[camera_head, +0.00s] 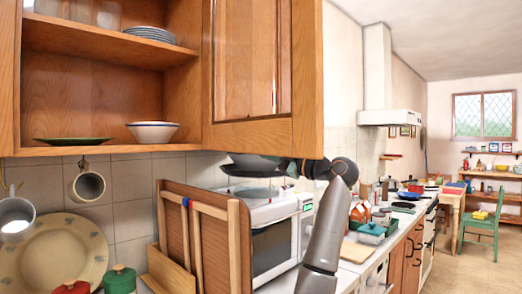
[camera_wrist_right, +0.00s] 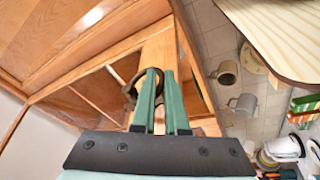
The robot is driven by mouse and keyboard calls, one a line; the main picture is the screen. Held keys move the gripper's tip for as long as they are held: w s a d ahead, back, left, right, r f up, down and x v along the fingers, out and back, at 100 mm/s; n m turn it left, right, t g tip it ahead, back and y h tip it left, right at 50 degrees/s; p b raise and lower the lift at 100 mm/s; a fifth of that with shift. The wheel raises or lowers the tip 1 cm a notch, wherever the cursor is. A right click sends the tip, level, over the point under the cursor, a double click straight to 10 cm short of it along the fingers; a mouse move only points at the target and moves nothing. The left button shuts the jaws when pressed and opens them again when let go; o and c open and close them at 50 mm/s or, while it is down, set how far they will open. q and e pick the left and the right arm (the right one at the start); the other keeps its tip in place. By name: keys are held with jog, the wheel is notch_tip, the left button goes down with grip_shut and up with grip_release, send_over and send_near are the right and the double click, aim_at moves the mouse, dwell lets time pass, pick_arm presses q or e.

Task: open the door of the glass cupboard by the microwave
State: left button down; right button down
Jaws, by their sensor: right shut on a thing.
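The wooden cupboard (camera_head: 112,62) at the upper left of the head view is open at the front and shows its shelves. Its door (camera_head: 306,75) stands swung out to the right, with a wooden frame around a pane. My right arm comes up from below to the door's lower right; its gripper is hidden behind the door there. In the right wrist view my right gripper (camera_wrist_right: 161,72) has its green fingers close together at a dark ring-like handle (camera_wrist_right: 130,92) on the door's wooden frame (camera_wrist_right: 158,50). My left gripper is in neither view.
Stacked plates (camera_head: 150,34) and a bowl (camera_head: 152,131) stand in the cupboard. The white microwave (camera_head: 274,245) is below the door, beside an upright wooden board (camera_head: 205,235). Mugs (camera_head: 89,185) hang under the cupboard. A cluttered counter runs off to the right.

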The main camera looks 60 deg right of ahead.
jog(key=c, duration=0.9)
grip_release()
jog(key=shift+w, duration=0.15)
jog(key=shift+c, duration=0.2)
pick_arm(q)
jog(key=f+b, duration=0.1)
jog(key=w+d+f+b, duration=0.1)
jog(key=b, duration=0.1)
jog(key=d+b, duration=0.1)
jog(key=b, duration=0.1)
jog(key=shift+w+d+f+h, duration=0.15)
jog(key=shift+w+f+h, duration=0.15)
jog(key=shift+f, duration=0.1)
pick_arm(e)
jog(key=v, duration=1.2)
jog(key=shift+s, duration=0.3)
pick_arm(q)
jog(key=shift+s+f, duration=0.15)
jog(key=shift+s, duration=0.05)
pick_arm(e)
jog(key=shift+f, duration=0.1)
